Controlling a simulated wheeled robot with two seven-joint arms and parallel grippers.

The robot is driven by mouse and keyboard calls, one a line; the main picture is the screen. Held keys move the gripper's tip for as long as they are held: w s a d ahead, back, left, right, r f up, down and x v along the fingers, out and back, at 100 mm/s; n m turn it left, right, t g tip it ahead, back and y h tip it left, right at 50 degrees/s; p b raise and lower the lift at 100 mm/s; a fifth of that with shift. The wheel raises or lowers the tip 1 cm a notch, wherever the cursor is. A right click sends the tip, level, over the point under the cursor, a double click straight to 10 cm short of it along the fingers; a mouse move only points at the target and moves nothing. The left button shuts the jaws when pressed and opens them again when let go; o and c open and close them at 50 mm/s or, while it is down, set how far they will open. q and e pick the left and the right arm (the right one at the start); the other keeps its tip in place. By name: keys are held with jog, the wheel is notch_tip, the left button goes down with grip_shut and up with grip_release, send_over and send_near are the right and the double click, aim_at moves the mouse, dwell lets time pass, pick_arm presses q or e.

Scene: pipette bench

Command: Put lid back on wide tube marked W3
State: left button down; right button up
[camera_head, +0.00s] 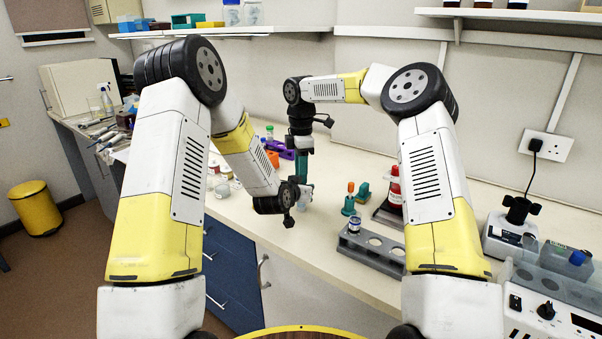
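My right gripper (301,157) points down over the middle of the bench, with a teal upright piece at its lower end. Whether its fingers are open or shut on something is too small to tell. My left arm ends at a dark wrist (274,203) just below and left of it; the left fingers are mostly hidden. A small pale clear vessel (306,195) shows beside that wrist. A grey rack (372,258) holds a small tube with a dark blue band (354,224) in its left hole; its other visible holes look empty. No W3 mark or loose lid can be made out.
Teal stands, one with an orange top (349,201), and a red bottle (394,188) are behind the rack. Several small containers lie left of the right gripper. A device with a black top (517,214) and a control box (548,312) stand right.

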jog(key=o, duration=0.4)
jog(key=shift+c, duration=0.2)
jog(key=shift+s+a+r, duration=0.1)
jog(key=shift+r, duration=2.25)
jog(key=shift+c, duration=0.6)
jog(key=shift+r, duration=0.1)
jog(key=shift+c, duration=0.7)
notch_tip(320, 180, up, 3)
jog(key=n, duration=0.3)
jog(key=shift+n, duration=0.3)
